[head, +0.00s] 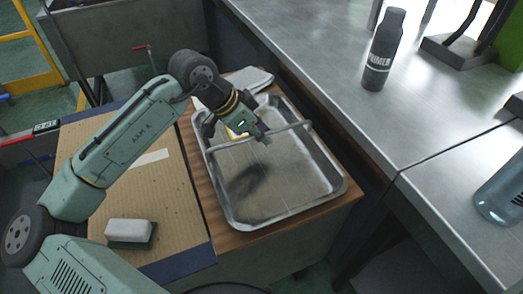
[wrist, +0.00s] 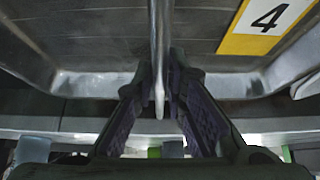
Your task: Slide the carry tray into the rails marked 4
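The carry tray (head: 285,205) is a shallow, grey metal tray on the wooden top at the centre of the head view. A thin bar handle (head: 293,129) crosses above its far part. A yellow-edged label with a 4 (wrist: 266,18) shows on the tray floor in the wrist view, beside the bar. My gripper (head: 263,136) points down at the bar. In the wrist view its fingers (wrist: 163,75) lie on both sides of the bar and their tips close against it. I cannot tell whether the tray is lifted. The rails marked 4 are not recognizable.
A cardboard sheet (head: 190,215) lies left of the tray with a white and green block (head: 130,232) on it. A steel bench (head: 325,50) stands higher at the right, with a dark bottle (head: 383,55) and a clear container (head: 500,195). White cloth or paper (head: 252,80) lies behind the tray.

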